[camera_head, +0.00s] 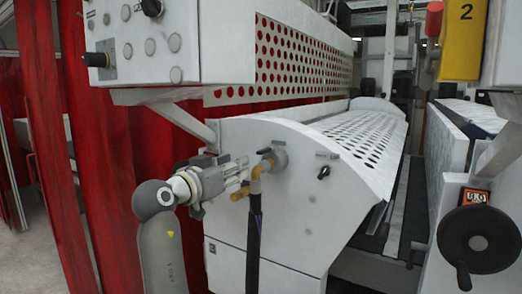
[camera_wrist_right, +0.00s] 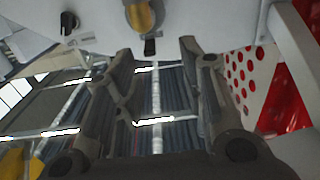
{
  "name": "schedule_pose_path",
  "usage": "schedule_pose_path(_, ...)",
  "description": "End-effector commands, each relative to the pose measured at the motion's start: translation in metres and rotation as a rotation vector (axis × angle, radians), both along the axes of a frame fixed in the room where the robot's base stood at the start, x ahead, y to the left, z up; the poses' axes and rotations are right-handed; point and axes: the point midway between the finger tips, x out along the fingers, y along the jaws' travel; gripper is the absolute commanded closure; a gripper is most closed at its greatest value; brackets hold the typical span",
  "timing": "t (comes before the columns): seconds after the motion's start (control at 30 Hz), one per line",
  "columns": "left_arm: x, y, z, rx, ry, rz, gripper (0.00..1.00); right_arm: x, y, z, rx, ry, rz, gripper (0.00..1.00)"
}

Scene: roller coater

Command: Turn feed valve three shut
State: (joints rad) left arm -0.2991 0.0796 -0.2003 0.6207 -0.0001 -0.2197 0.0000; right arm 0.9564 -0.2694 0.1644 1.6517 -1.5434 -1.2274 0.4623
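The valve on the white end panel shows in the head view as a round grey body (camera_head: 275,160) with a yellow elbow pipe (camera_head: 256,180) and a small dark piece at its top. In the wrist view its yellow part (camera_wrist_right: 146,16) is at the top edge, with a small black piece (camera_wrist_right: 150,46) below it. My right gripper (camera_head: 243,173) is just left of the valve. In the wrist view its two fingers (camera_wrist_right: 158,52) are spread with nothing held between them; contact with the valve cannot be told. No number is readable on the valve. My left gripper is out of view.
A black hose (camera_head: 253,245) hangs below the yellow pipe. A black switch (camera_head: 323,172) sits right of the valve. A control box (camera_head: 150,45) overhangs at upper left, with a slanted strut below. A handwheel (camera_head: 477,239) is at far right. Red curtains (camera_head: 110,150) hang behind my right arm.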

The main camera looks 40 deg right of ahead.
Motion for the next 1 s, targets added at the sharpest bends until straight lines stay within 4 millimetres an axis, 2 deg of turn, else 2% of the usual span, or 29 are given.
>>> schedule_pose_path(0.07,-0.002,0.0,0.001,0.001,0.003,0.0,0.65,-0.01,-0.003,0.013,0.009,-0.031,-0.029,0.62)
schedule_pose_path(0.17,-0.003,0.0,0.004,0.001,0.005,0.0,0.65,-0.014,-0.01,0.019,0.011,-0.042,-0.044,0.62)
schedule_pose_path(0.7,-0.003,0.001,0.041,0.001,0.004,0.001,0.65,0.012,-0.095,0.02,0.008,-0.039,-0.042,0.62)
schedule_pose_path(1.0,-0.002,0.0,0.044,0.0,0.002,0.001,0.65,0.016,-0.108,0.017,0.01,-0.041,-0.04,0.62)
